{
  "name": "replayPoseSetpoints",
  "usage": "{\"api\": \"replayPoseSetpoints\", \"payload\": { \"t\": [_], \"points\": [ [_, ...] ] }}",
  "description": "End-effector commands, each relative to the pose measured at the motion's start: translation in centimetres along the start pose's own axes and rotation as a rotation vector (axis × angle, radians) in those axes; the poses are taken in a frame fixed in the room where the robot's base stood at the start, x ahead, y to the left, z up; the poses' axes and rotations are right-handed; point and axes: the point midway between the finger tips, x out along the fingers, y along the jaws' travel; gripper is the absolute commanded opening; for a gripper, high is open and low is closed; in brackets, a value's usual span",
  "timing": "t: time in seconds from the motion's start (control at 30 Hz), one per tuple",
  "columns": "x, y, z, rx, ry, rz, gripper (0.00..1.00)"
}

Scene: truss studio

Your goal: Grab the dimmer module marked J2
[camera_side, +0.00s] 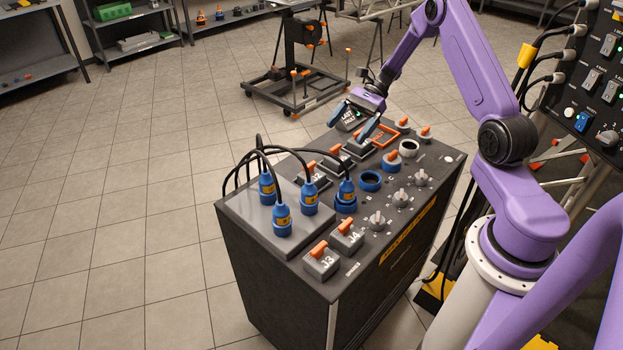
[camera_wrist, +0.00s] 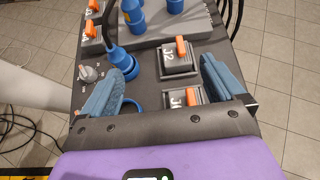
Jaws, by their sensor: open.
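The dimmer module marked J2 (camera_wrist: 176,62) is a dark grey block with a white label and an orange lever on top. In the wrist view it sits on the console top, beside the raised plate with the blue plugs. A second module, its label partly cut off and seeming to read J1 (camera_wrist: 178,97), sits nearer to me. My gripper (camera_wrist: 162,66) is open, with its blue fingers wide apart and nothing held between them. In the side view my gripper (camera_side: 351,127) hangs above the far part of the console.
Blue plugs (camera_side: 310,197) with black cables stand on the plate at the console's left. Modules J3 (camera_side: 321,265) and J4 (camera_side: 347,238) are at the near corner. Grey knobs (camera_side: 376,222) and a blue ring socket (camera_side: 370,181) line the right.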

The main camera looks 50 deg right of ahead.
Motion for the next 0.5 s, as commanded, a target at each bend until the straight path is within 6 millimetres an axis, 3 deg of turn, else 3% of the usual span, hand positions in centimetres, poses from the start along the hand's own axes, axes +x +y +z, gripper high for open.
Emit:
{"api": "replayPoseSetpoints", "payload": {
  "t": [0.1, 0.27, 0.5],
  "points": [
    [-1.7, -0.4, -2.4, 0.087, -0.043, -0.085, 0.96],
    [-2.4, -0.6, -3.5, 0.130, -0.067, -0.131, 0.96],
    [1.1, -1.0, -3.3, 0.132, -0.069, -0.129, 0.96]
  ]
}}
